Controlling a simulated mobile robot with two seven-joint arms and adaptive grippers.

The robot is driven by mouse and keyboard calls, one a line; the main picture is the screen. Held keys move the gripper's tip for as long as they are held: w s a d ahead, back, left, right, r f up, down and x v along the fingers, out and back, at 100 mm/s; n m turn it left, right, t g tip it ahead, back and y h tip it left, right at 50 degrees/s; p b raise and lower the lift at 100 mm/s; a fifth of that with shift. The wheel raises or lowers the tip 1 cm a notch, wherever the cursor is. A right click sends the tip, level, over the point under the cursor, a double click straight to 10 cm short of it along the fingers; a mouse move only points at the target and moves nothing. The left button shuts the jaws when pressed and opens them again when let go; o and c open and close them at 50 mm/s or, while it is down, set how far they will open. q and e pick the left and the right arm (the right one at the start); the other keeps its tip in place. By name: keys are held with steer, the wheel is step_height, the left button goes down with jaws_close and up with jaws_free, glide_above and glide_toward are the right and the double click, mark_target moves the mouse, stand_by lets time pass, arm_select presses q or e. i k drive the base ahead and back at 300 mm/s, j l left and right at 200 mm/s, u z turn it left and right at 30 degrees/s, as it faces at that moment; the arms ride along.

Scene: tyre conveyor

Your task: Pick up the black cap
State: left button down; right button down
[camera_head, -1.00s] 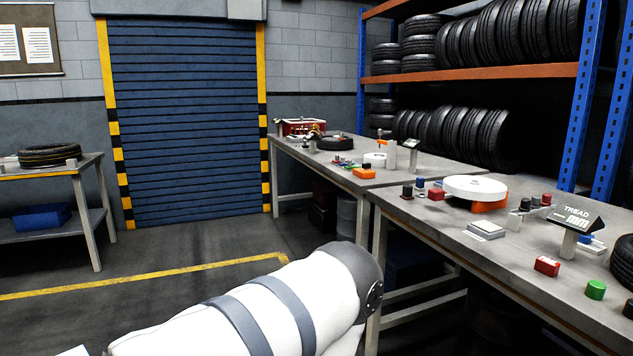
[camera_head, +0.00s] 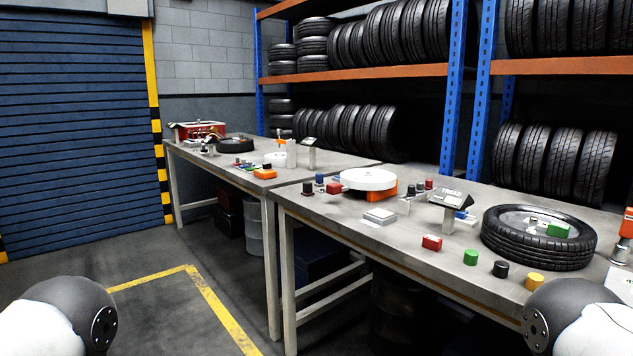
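A black cap (camera_head: 501,269) stands on the near edge of the workbench (camera_head: 350,235), between a green cap (camera_head: 471,257) and a yellow cap (camera_head: 534,281). Other small dark cylinders, such as one (camera_head: 308,188) left of the white disc, stand farther back; I cannot tell whether they are caps too. Parts of my two arms show at the bottom left and bottom right corners. Both grippers are out of view.
A tyre (camera_head: 540,238) lies on the bench behind the caps. A red block (camera_head: 432,243), a tread gauge display (camera_head: 451,200) and a white disc (camera_head: 368,180) are also on the bench. Tyre racks (camera_head: 430,70) stand behind. The floor at left is open.

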mark_target(500, 268)
steer(key=z, duration=1.05)
